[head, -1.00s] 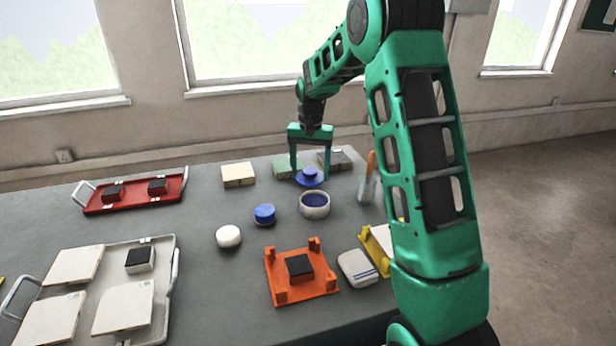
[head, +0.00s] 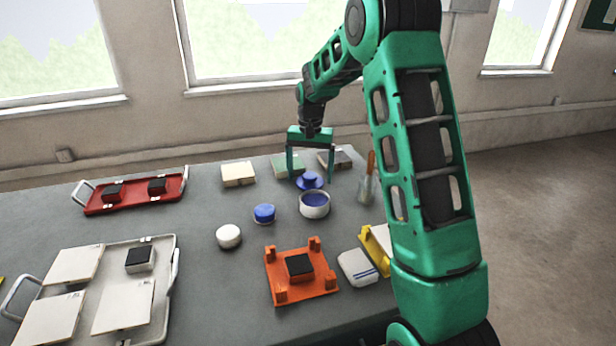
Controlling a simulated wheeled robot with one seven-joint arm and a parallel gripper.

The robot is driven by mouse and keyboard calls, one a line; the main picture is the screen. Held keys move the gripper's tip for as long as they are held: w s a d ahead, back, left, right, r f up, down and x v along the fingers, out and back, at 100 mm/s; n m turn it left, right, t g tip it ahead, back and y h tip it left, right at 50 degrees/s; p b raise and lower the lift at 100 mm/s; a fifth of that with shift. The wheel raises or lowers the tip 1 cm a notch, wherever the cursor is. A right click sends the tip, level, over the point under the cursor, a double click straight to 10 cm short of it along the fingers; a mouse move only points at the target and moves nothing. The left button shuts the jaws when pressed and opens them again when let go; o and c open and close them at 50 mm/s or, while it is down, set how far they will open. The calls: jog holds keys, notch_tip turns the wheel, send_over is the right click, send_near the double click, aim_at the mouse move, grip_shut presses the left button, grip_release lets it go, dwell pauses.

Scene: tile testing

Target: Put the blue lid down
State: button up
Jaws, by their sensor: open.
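The blue lid (head: 310,181) is a round disc with a raised knob. It lies at the back of the grey table, just behind a white round pot with blue contents (head: 314,205). My gripper (head: 310,178) is above the lid with its two fingers spread wide, one on each side. The fingers look apart from the knob, and nothing is held between them. The pot's far rim lies close to the lid's near edge; I cannot tell whether they touch.
A small blue-topped jar (head: 264,214) and a white round piece (head: 229,236) stand to the left. Tile stacks (head: 238,174) are behind. A jar with an orange-handled tool (head: 367,185) is at right.

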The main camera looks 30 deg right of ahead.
aim_at(310, 175)
notch_tip(310, 175, up, 12)
jog(key=shift+f, duration=0.25)
jog(key=s+d+r, duration=0.2)
jog(key=s+r, duration=0.1)
jog(key=s, duration=0.9)
jog(key=s+a+f, duration=0.1)
jog(key=s+f, duration=0.2)
jog(key=s, duration=1.2)
jog(key=s+a+f+n, duration=0.1)
jog(key=s+f, duration=0.3)
jog(key=s, duration=1.2)
jog(key=shift+f, duration=0.2)
jog(key=shift+w+f, duration=0.25)
jog(key=shift+w, duration=0.4)
